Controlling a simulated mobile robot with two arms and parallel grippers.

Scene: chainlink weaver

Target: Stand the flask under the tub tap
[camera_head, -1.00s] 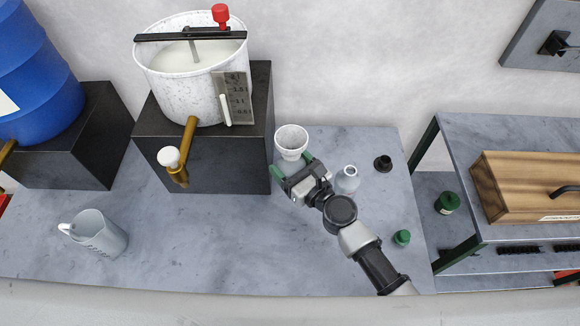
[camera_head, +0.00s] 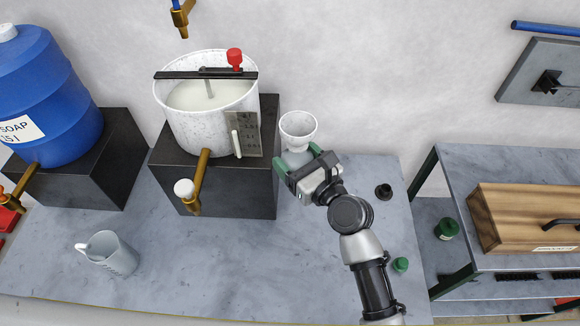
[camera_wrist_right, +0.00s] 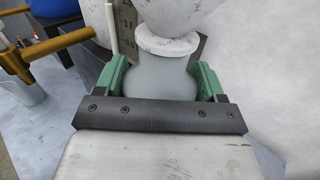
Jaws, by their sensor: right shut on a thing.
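The flask (camera_head: 297,158) is grey and translucent, with a white speckled funnel (camera_head: 298,130) on its mouth. My right gripper (camera_head: 296,163) is shut around the flask's body, and its green fingers show on both sides. The wrist view shows the flask (camera_wrist_right: 162,80) upright between the fingers (camera_wrist_right: 160,85), below the funnel (camera_wrist_right: 178,22). The white tub (camera_head: 190,127) stands on a black block. Its brass tap (camera_head: 201,172) with a white knob (camera_head: 184,188) points forward, left of the flask and apart from it. My left gripper is not in view.
The black block (camera_head: 230,190) is just left of the gripper. A grey jug (camera_head: 110,256) stands at the left, below a blue soap barrel (camera_head: 50,110). A black cap (camera_head: 383,191) and a green cap (camera_head: 400,264) lie at the right. The bench (camera_head: 240,265) in front is clear.

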